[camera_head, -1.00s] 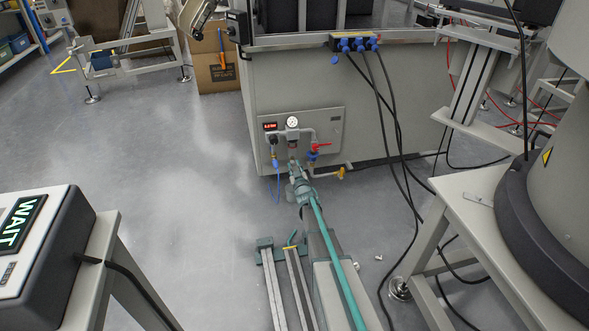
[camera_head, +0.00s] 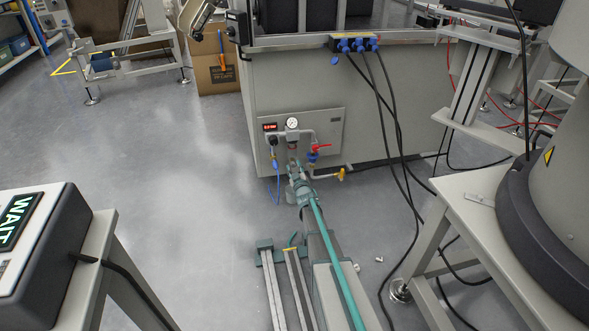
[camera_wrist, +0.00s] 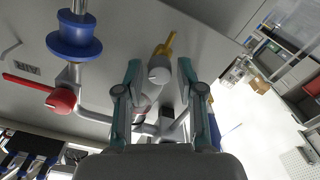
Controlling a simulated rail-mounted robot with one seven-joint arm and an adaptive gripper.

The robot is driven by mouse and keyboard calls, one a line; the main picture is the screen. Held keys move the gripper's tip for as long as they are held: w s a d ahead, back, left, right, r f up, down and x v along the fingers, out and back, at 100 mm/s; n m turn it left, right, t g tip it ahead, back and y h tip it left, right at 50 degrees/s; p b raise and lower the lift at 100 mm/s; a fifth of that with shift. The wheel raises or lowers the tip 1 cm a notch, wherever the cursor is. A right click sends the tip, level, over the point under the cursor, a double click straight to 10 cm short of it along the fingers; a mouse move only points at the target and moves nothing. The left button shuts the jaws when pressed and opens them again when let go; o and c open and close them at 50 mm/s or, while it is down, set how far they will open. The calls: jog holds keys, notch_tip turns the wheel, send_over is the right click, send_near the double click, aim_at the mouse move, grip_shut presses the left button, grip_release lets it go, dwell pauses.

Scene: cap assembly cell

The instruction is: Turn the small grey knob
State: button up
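A pale grey rounded end (camera_wrist: 159,75), which looks like the small grey knob, shows between my gripper's teal fingers in the wrist view. My gripper (camera_wrist: 160,72) is open, with a visible gap on each side of this end; I cannot tell how far it sits in depth. In the head view my gripper (camera_head: 294,171) is just below the pressure gauge (camera_head: 292,122), at the low front of the grey panel (camera_head: 330,122). The knob cannot be made out there, as my gripper and arm cover that spot.
A red lever (camera_wrist: 50,98), a blue disc (camera_wrist: 75,36) and a yellow tap handle (camera_wrist: 166,46) sit close around my fingers, with pale pipes between. Black cables (camera_head: 389,125) hang right of the panel. The floor to the left is clear.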

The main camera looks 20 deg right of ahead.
jog(key=shift+o, duration=0.5)
jog(key=shift+s, duration=0.1)
jog(key=s+a, duration=0.2)
jog(key=s, duration=0.9)
jog(key=shift+s+a, duration=0.2)
jog(key=shift+s, duration=0.1)
